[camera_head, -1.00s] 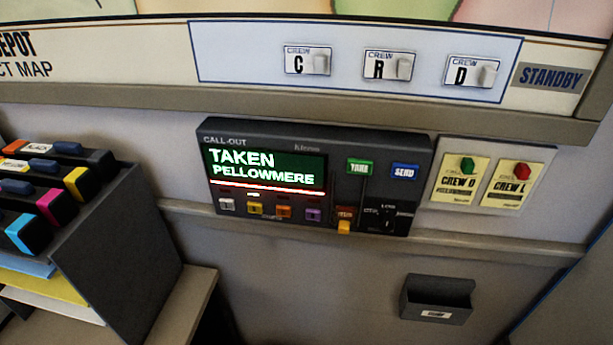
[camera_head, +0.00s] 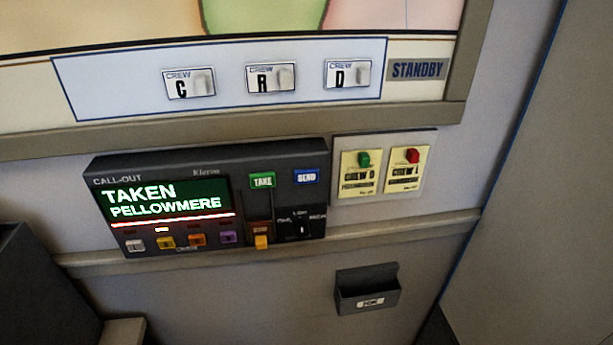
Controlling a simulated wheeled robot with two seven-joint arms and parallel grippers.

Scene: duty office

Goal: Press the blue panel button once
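The blue panel button (camera_head: 306,176), marked SEND, is at the upper right of the dark call-out panel (camera_head: 285,221) on the wall. The green TAKE button (camera_head: 262,180) is just left of it. The panel's screen (camera_head: 165,205) reads TAKEN PELLOWMERE in light letters on green, with a red and white line below. Neither of my grippers shows in the head view, and nothing covers the blue button.
Below the screen are several small coloured buttons, a yellow-orange slider knob (camera_head: 261,242) and a dial (camera_head: 301,229). A plate with green and red switches (camera_head: 412,156) is to the right. A dark wall tray (camera_head: 367,290) hangs below. Crew tags (camera_head: 270,78) are above.

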